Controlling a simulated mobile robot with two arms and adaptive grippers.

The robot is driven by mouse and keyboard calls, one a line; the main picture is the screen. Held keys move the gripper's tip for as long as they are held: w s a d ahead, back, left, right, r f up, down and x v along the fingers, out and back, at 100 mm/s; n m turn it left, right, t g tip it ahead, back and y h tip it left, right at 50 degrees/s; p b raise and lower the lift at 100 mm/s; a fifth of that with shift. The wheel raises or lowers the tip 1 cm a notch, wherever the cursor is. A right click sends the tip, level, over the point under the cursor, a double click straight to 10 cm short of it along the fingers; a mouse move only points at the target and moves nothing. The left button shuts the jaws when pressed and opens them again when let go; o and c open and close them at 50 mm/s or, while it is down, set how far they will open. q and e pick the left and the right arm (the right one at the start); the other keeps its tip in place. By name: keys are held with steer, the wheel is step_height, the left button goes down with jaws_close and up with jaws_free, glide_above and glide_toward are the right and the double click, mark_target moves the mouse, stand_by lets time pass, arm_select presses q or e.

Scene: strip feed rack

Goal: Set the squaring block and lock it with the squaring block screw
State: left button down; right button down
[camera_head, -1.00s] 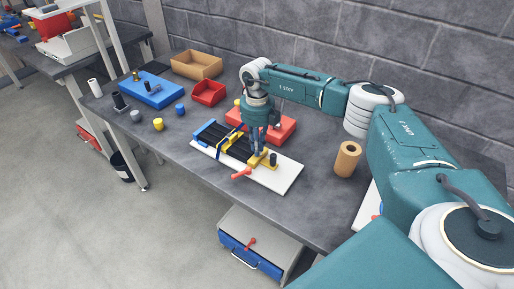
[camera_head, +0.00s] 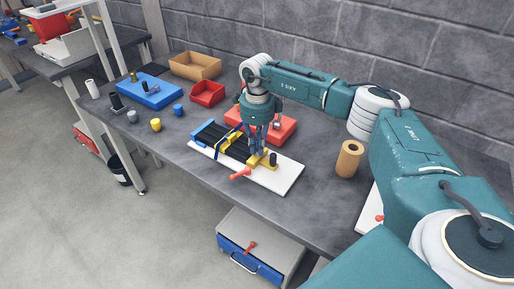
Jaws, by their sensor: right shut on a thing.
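A yellow metal piece, which looks like the squaring block (camera_head: 260,164), sits flat at the right end of the black strip feed rack (camera_head: 217,138), on a white board (camera_head: 287,178). A red handle (camera_head: 240,173) sticks out at its front, and a black knob (camera_head: 273,159) stands at its right. My right gripper (camera_head: 259,151) points straight down onto the yellow piece. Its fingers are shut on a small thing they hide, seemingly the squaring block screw. I cannot make out the screw itself. My left gripper is not in view.
A red tray (camera_head: 284,125) lies behind the rack. A cardboard roll (camera_head: 348,159) stands at its right. A blue block (camera_head: 148,92), a red bin (camera_head: 207,93) and a brown box (camera_head: 195,66) are at the far left, with small yellow and blue cylinders nearer.

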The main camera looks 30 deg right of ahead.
steer(key=shift+d+r+n, duration=0.1)
steer(key=shift+n, duration=0.7)
steer(key=c, duration=1.8)
jaws_free()
steer(key=shift+o, duration=0.2)
step_height(320, 180, up, 12)
